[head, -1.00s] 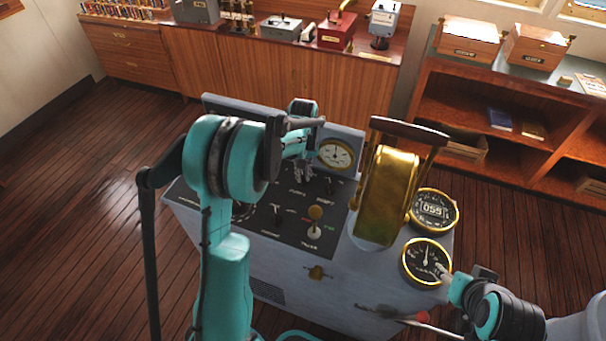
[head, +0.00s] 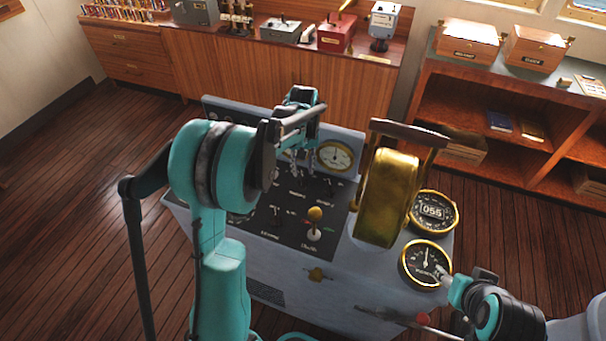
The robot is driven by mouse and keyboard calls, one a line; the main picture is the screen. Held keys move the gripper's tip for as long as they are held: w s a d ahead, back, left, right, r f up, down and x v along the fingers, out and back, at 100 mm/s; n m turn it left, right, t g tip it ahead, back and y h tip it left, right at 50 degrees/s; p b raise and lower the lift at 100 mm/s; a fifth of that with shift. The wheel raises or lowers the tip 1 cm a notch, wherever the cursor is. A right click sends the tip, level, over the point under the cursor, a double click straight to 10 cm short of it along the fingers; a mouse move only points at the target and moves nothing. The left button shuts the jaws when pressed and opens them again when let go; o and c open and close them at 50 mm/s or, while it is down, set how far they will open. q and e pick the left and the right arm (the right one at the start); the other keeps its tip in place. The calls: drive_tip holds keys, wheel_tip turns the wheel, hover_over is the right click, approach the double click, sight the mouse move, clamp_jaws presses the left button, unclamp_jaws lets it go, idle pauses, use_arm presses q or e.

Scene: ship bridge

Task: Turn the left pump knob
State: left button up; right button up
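The grey console has a dark control panel (head: 262,222) with several small black knobs and levers. One black knob (head: 328,184) shows at the upper right of the panel and another (head: 276,214) lower down. The labels are too small to read, so I cannot tell which is the left pump knob. My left gripper (head: 297,172) points down over the upper middle of the panel, just left of the upper right knob. Its fingers cover what is under them, and contact is unclear. My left arm hides the panel's left part. My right gripper (head: 442,273) is by the lower gauge.
A large brass telegraph (head: 388,195) with a dark handle rises right of the panel. Two brass-rimmed gauges (head: 434,211) (head: 426,262) sit beside it. A round gauge (head: 334,156) stands behind the panel.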

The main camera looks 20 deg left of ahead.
sight(303, 180)
use_arm(q)
wheel_tip(303, 180, up, 8)
drive_tip(key=shift+f, duration=0.15)
idle(0.3)
drive_tip(key=shift+s, duration=0.1)
drive_tip(key=s+d+r+m+t, duration=0.3)
drive_tip(key=s+d+r, duration=0.2)
drive_tip(key=s, duration=0.4)
drive_tip(key=s+d+f+m+t, duration=0.2)
drive_tip(key=s, duration=0.4)
drive_tip(key=s+d+f+m+t, duration=0.2)
drive_tip(key=s+d, duration=0.1)
drive_tip(key=s, duration=0.4)
wheel_tip(303, 180, down, 6)
drive_tip(key=b, duration=0.6)
drive_tip(key=shift+a, duration=0.1)
